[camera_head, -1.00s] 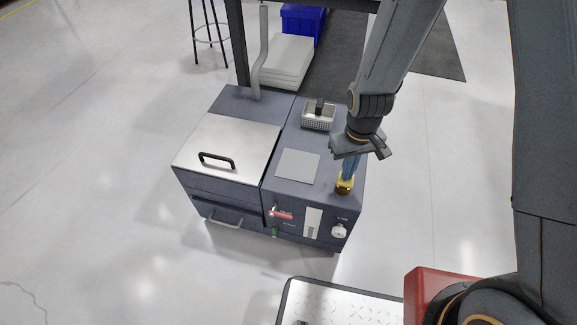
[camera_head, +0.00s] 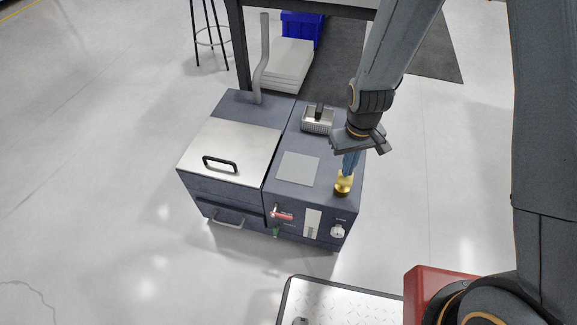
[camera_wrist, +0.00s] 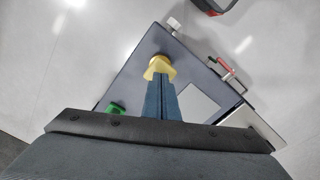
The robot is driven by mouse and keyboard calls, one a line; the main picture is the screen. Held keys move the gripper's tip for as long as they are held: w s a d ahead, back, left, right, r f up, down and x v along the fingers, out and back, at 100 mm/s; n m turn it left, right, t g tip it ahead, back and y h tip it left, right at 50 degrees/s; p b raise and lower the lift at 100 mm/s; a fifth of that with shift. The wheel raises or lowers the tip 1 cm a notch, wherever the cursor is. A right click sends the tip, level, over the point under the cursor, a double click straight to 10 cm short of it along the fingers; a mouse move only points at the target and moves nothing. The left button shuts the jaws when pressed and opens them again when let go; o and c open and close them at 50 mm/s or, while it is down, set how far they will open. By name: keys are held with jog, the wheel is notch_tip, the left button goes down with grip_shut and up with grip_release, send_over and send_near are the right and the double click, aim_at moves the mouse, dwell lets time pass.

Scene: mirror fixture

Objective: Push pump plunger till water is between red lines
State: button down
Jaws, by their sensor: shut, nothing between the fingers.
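The yellow pump plunger (camera_head: 343,184) stands on top of the right-hand dark machine (camera_head: 325,199), near its front right corner. It also shows in the wrist view (camera_wrist: 158,66), just beyond my fingertips. My gripper (camera_head: 348,172) points down over the plunger with its blue fingers shut together and nothing between them. The fingertips appear to be at the plunger's top; whether they touch cannot be told. A pale vertical gauge (camera_head: 311,223) is on the machine's front face. Its water level and red lines are too small to make out.
A flat grey plate (camera_head: 298,169) and a small basket (camera_head: 317,121) are on the machine top. A red-handled valve (camera_head: 282,214) and a white knob (camera_head: 337,231) are on its front. The steel-lidded unit (camera_head: 230,151) adjoins at left.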

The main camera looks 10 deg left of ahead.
jog(key=shift+r+p, duration=2.05)
jog(key=shift+r, duration=0.5)
jog(key=shift+r, duration=0.1)
jog(key=s+d+r+m+p, duration=0.2)
jog(key=s+d+r, duration=0.3)
jog(key=r, duration=0.5)
jog(key=s+d+r+m+p, duration=0.2)
jog(key=s+d+r+p, duration=0.2)
jog(key=r, duration=0.6)
jog(key=s+d+r+m+p, duration=0.1)
jog(key=s+d+r+p, duration=0.3)
jog(key=r, duration=0.6)
jog(key=shift+s+d+m, duration=0.4)
jog(key=shift+s+d, duration=0.45)
jog(key=shift+s, duration=0.25)
